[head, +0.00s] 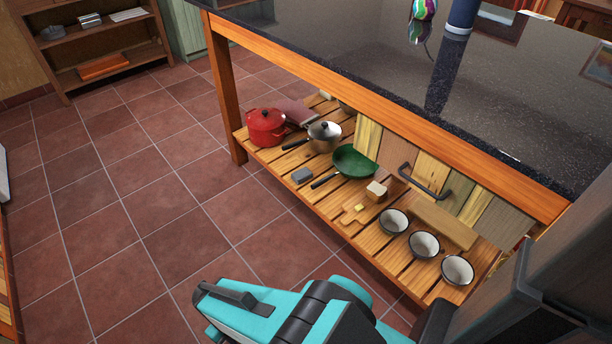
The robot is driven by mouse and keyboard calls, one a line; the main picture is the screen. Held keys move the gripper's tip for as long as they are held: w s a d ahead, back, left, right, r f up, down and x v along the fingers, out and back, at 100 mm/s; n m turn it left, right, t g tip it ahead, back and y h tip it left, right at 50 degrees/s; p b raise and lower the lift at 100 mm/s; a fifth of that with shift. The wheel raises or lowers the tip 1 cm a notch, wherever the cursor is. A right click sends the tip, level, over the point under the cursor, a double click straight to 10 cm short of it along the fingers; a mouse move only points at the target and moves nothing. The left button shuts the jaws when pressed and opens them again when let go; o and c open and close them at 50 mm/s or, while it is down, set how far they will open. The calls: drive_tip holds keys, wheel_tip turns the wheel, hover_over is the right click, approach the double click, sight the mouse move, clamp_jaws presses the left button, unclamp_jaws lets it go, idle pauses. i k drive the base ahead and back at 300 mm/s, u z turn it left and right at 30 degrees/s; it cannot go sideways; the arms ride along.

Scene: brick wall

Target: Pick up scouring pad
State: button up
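A small grey block (302,175), which looks like the scouring pad, lies flat on the slatted wooden lower shelf (335,200), near its front edge. It sits left of the handle of a green pan (354,161) and in front of a steel saucepan (324,136). It is fully visible and nothing touches it from above. The teal and black end of my arm (232,299) is in the lower middle of the view, apart from the block and nearer to the camera. I cannot make out the fingertips or whether they hold anything.
A red pot (266,127) stands at the shelf's left end. A small board (356,212), a pale block (376,191) and three bowls (424,245) are to the right. The dark countertop (400,80) overhangs the shelf, and a wooden leg (221,95) stands left. The tiled floor in front is clear.

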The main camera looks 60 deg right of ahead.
sight(303, 175)
drive_tip(key=u, duration=0.1)
drive_tip(key=i, duration=0.95)
drive_tip(key=z, duration=0.1)
